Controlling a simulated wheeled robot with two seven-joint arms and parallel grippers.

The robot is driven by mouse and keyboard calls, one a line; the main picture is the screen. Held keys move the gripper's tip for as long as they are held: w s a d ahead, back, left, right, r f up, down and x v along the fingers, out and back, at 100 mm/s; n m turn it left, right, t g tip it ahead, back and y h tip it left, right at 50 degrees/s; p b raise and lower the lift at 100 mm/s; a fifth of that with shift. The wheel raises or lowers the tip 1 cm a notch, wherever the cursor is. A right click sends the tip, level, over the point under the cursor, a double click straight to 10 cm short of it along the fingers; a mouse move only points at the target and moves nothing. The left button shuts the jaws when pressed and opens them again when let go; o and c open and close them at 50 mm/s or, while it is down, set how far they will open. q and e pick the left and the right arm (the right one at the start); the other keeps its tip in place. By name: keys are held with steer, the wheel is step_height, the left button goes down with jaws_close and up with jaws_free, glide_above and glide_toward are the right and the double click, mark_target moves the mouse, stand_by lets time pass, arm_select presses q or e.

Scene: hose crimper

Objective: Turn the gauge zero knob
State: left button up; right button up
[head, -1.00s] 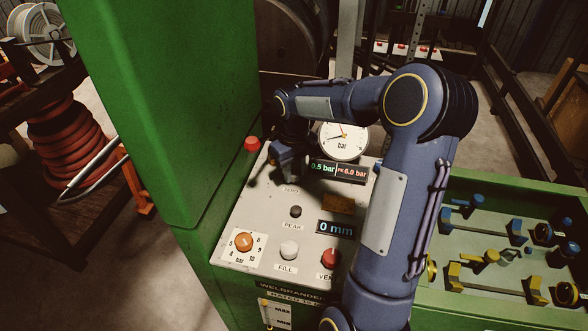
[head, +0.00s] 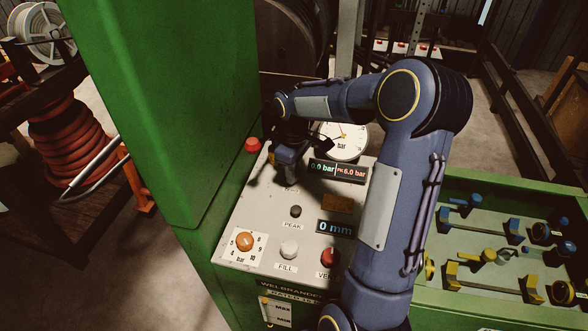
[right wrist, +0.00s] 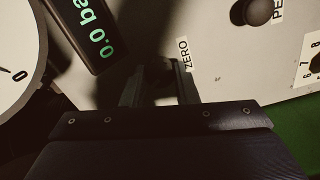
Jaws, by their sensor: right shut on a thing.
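The zero knob (right wrist: 159,68) is a small dark shape beside the ZERO label (right wrist: 184,53) in the right wrist view. My right gripper (right wrist: 160,88) is shut on it, with one finger on each side. In the head view my right gripper (head: 289,180) reaches down to the upper part of the panel (head: 262,207) and hides the knob. The round white pressure gauge (head: 351,146) stands just behind, partly covered by my wrist. The display (head: 337,171) reads 0.0 bar in green and PK 6.0 bar in red. My left gripper is not in view.
A black PEAK knob (head: 295,211), orange dial (head: 244,241), white FILL button (head: 289,249) and red VENT button (head: 330,257) lie nearer on the panel. A red button (head: 253,145) sits at its back left, beside the tall green cabinet (head: 150,100).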

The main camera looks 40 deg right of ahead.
steer(key=o, duration=0.7)
steer(key=shift+r, duration=0.15)
step_height(320, 180, up, 8)
steer(key=shift+f, duration=0.2)
stand_by(0.4)
steer(key=s+a+m+t+y, duration=0.1)
steer(key=s+a+m+t, duration=0.1)
steer(key=s+a, duration=0.3)
steer(key=s+a+m+t+y, duration=0.1)
steer(key=s+a+m, duration=0.1)
steer(key=s+a, duration=0.4)
steer(key=s+a+m+t+y, duration=0.1)
steer(key=s+a, duration=0.4)
steer(key=s, duration=0.5)
steer(key=shift+s+a+m+t+y, duration=0.15)
steer(key=shift+a+m+t+y, duration=0.25)
steer(key=shift+m+t, duration=0.4)
